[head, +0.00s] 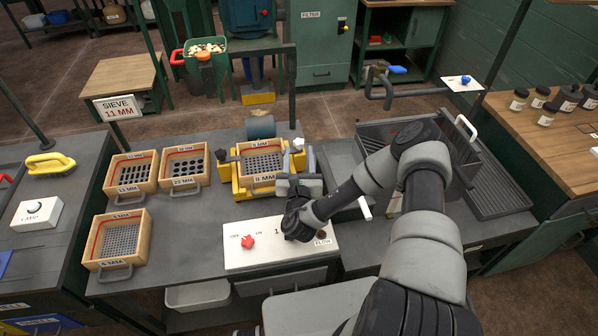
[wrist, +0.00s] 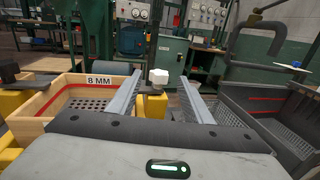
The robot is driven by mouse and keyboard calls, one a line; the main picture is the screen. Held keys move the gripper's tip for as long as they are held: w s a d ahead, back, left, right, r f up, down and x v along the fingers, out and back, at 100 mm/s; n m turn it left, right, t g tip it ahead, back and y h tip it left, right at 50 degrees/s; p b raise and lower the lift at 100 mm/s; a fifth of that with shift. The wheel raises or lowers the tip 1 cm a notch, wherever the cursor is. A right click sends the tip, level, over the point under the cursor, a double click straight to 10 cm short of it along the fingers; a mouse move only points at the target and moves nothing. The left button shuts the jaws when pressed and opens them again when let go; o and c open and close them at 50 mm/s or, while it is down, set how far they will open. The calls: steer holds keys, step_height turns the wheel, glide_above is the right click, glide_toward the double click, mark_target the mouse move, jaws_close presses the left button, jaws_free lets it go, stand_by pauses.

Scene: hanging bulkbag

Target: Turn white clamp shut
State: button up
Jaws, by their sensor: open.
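The white clamp (head: 298,143) sits at the right back corner of the yellow sieve shaker (head: 243,189). In the wrist view the white clamp's knob (wrist: 158,76) shows between my two fingers, on a dark arm above a yellow post. My gripper (head: 299,182) is at the right side of the shaker, nearer the front than the knob. In the wrist view my gripper (wrist: 162,82) is open and its fingers are empty; contact with the clamp is not visible. The wooden 8 MM sieve (wrist: 75,85) sits in the shaker. A black clamp (head: 220,155) stands at its left side.
A white control panel (head: 270,255) with a red knob (head: 248,241) lies in front of the shaker. Several spare sieves (head: 120,240) lie to the left. A dark metal hopper (head: 385,135) stands to the right, with a pipe above it.

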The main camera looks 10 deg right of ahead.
steer(key=s+a, duration=0.1)
steer(key=s, duration=0.6)
steer(key=shift+s+a, duration=0.25)
